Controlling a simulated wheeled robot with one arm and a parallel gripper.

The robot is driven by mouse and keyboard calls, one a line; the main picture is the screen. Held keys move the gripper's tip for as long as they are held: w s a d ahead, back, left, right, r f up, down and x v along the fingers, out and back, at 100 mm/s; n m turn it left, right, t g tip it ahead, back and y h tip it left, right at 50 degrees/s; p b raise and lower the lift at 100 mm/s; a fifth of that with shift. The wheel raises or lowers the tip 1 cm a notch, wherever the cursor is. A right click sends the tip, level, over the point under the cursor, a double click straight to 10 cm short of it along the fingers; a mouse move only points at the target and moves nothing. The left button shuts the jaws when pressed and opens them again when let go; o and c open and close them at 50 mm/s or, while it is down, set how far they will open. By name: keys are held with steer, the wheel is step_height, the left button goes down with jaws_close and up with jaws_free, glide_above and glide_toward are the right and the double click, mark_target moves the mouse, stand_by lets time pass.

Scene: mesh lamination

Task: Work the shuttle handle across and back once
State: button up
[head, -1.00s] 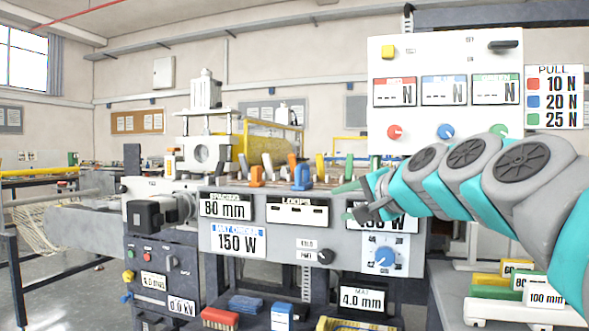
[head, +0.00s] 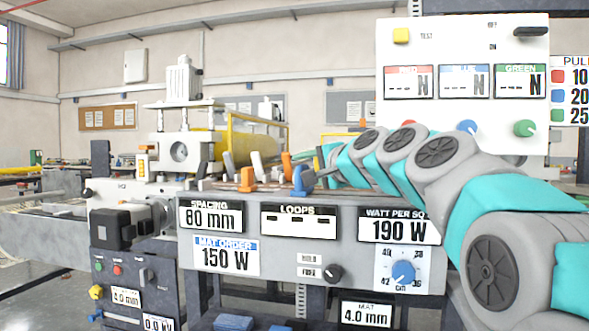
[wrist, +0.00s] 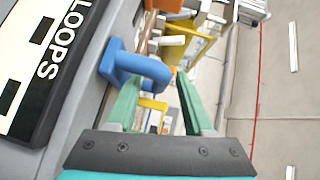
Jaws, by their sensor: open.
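A blue handle (head: 301,182) stands on the top edge of the grey control panel, under the end of my arm. In the wrist view the blue handle (wrist: 138,66) is a bent bar beyond the left finger, its free end in line with the gap between the fingers. My gripper (wrist: 160,88) is open, with two green fingers apart and nothing seen gripped. In the head view my gripper (head: 318,172) is close beside the blue handle, partly hard to make out. Orange handles (head: 247,180) stand to its left. No label marks which one is the shuttle handle.
The panel carries displays, including LOOPS (head: 298,220), and a blue knob (head: 402,272). A white gauge board (head: 463,80) stands behind my arm at the right. A white roller machine with a yellow frame (head: 255,140) is behind the handles.

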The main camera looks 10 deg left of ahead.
steer(key=shift+x, duration=1.8)
steer(key=shift+c, duration=0.2)
jaws_close()
steer(key=shift+f, duration=0.1)
